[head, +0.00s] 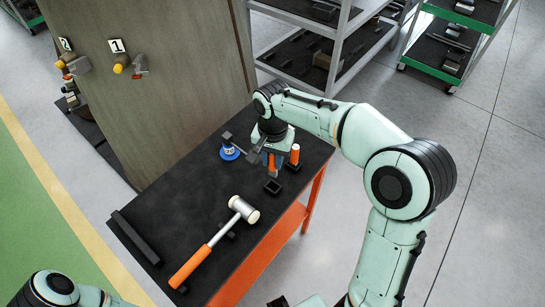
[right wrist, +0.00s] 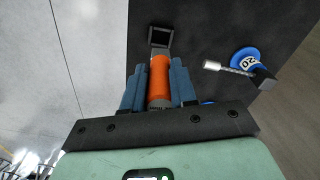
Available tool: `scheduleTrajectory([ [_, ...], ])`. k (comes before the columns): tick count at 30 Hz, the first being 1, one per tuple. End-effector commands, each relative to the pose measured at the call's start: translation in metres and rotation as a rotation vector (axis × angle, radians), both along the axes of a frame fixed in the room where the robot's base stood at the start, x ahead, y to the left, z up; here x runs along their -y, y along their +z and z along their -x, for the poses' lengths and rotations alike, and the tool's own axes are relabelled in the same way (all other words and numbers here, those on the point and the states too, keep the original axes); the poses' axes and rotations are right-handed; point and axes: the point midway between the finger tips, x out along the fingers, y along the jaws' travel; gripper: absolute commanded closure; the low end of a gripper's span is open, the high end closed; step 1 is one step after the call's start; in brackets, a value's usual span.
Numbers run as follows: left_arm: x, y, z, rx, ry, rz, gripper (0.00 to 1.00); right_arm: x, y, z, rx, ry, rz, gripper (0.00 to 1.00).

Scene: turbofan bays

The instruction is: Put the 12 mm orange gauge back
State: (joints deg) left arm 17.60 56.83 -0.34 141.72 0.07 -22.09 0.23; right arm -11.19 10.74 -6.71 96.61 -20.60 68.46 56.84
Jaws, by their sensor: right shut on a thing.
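My right gripper (head: 271,168) is shut on an orange gauge (right wrist: 160,78), held between its blue fingers (right wrist: 182,84) over the far end of the black-topped table. An empty square black holder (head: 272,186) sits just below and in front of the gripper in the head view. The holder also shows in the right wrist view (right wrist: 160,36), just beyond the gauge's tip. A second orange gauge (head: 295,154) stands upright in another black holder (head: 292,166) to the right. I cannot read a size on either gauge. My left gripper is out of view.
A blue round piece (head: 229,152) marked D2 and a metal-and-black tool (right wrist: 237,69) lie left of the gripper. A mallet (head: 215,240) with an orange handle and a black bar (head: 136,238) lie nearer. A brown panel (head: 155,80) stands behind the table, shelves (head: 330,45) beyond.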

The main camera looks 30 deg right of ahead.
Motion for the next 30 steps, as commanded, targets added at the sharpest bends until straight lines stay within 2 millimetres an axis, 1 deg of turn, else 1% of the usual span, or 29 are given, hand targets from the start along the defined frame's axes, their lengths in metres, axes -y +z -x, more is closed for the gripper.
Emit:
scheduleTrajectory([
  [8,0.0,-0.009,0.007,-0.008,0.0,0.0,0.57,0.0,-0.013,0.001,-0.001,-0.001,0.0,1.0],
  [26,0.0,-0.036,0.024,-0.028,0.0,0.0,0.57,0.0,-0.055,0.001,-0.002,-0.001,0.001,1.0],
  [30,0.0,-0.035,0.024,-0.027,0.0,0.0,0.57,0.0,-0.053,0.0,0.0,-0.001,0.0,1.0],
])
